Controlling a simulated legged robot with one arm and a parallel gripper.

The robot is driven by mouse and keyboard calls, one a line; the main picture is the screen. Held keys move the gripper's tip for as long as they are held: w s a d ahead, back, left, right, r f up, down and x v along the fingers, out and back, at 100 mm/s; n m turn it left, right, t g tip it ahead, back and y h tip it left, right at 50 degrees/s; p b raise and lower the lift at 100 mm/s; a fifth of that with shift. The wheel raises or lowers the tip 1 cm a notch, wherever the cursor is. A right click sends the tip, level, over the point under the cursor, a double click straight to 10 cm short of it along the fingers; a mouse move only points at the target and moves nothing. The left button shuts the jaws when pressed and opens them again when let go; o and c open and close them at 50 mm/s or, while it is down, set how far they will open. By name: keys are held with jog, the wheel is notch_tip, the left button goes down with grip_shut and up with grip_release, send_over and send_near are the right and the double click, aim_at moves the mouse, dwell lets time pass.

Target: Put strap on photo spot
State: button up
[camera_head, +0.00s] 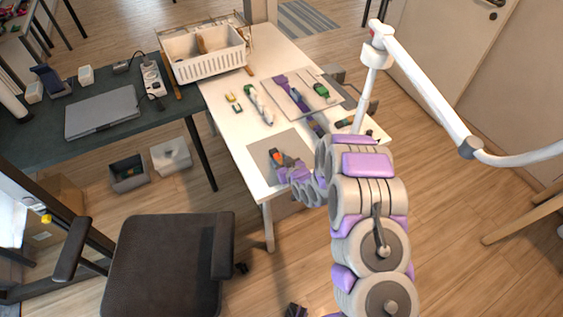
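A grey square mat (259,147), which may be the photo spot, lies at the near end of the white table. My gripper (277,158) is low over this mat, coming in from the right; its fingers are small and dark, with an orange patch by them, and I cannot tell whether they are open or shut or hold anything. A long purple strap (294,94) lies across a pale board (274,100) farther back on the table. A white braided cord with a green end (262,106) lies left of the board. Which of these is the task's strap is not clear.
A white basket (205,68) stands at the table's back left. A green item (320,89) lies on the board, and small yellow-green pieces (233,102) lie left. A white lamp arm (425,90) rises at right. A dark chair (165,262) stands at front left.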

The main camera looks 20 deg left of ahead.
jog(key=o, duration=0.3)
jog(key=shift+s+d+f, duration=0.15)
jog(key=shift+s+f, duration=0.1)
jog(key=shift+f, duration=0.25)
jog(key=shift+r+g, duration=0.3)
jog(key=shift+r, duration=0.1)
jog(key=p+v, duration=0.2)
jog(key=v, duration=0.9)
jog(key=shift+r, duration=0.3)
jog(key=shift+s, duration=0.15)
